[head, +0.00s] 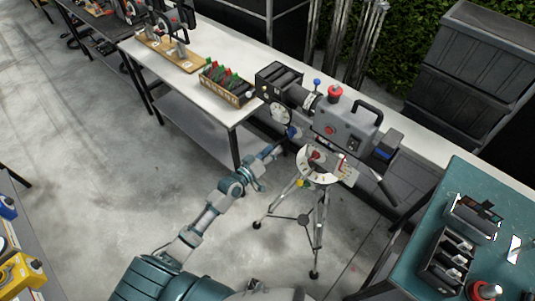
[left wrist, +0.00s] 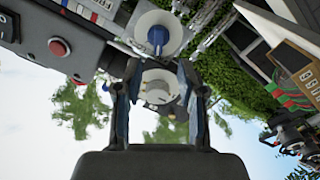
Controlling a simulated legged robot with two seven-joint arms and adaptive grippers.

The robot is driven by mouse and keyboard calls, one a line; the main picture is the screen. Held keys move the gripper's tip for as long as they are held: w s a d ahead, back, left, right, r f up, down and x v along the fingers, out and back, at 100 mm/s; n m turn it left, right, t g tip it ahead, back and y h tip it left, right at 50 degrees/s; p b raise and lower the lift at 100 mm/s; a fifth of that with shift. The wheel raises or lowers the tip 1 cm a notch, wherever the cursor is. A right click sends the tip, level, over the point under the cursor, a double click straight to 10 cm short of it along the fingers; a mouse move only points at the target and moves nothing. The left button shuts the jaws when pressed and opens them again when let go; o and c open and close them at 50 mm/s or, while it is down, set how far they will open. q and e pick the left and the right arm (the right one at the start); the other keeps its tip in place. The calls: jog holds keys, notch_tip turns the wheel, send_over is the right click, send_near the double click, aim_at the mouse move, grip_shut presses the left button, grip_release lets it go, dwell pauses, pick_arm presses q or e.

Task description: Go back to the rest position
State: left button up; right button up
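A grey machine (head: 345,125) with a red button, a black handle and a blue-knobbed lever (head: 317,83) stands on a tripod (head: 318,215). My left arm reaches up from the bottom. My left gripper (head: 288,138) is at the machine's left side, close to a blue part (head: 292,132). In the left wrist view my left gripper (left wrist: 160,85) has its fingers spread apart, with nothing seen held between them. Beyond the fingertips are a white cone with a blue centre (left wrist: 157,38) and a white round disc (left wrist: 160,86). My right gripper is not in view.
A white workbench (head: 205,45) behind holds a wooden crate (head: 228,84) of coloured items. A teal table (head: 420,250) with black trays stands at right. Yellow and blue items (head: 20,272) are at lower left. The concrete floor (head: 110,130) at left is clear.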

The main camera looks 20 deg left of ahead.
pick_arm(q)
jog(key=v, duration=0.2)
jog(key=shift+s+a, duration=0.15)
jog(key=shift+s, duration=0.1)
dwell(0.3)
jog(key=s+a+f+g+y, duration=0.2)
jog(key=f, duration=0.8)
jog(key=s+a+f+g+y, duration=0.1)
jog(key=s+f+g, duration=0.1)
jog(key=f, duration=0.9)
jog(key=s+a+f+g+y, duration=0.1)
jog(key=s+f+g, duration=0.1)
jog(key=s+f, duration=0.55)
jog(key=s+f+g+y, duration=0.15)
jog(key=s+f, duration=0.25)
jog(key=f, duration=0.6)
jog(key=s+d+f+m+g, duration=0.1)
jog(key=s+f, duration=0.5)
jog(key=s, duration=0.6)
jog(key=s+d+f+m+g, duration=0.1)
jog(key=s+f+g, duration=0.3)
jog(key=s, duration=0.8)
jog(key=s+d+f+m+g, duration=0.1)
jog(key=s+f+m+g, duration=0.1)
jog(key=s+f, duration=0.6)
jog(key=s+g, duration=0.1)
jog(key=s, duration=0.3)
jog(key=shift+f+m+y, duration=0.2)
jog(key=shift+m+y, duration=0.1)
jog(key=shift+y, duration=0.05)
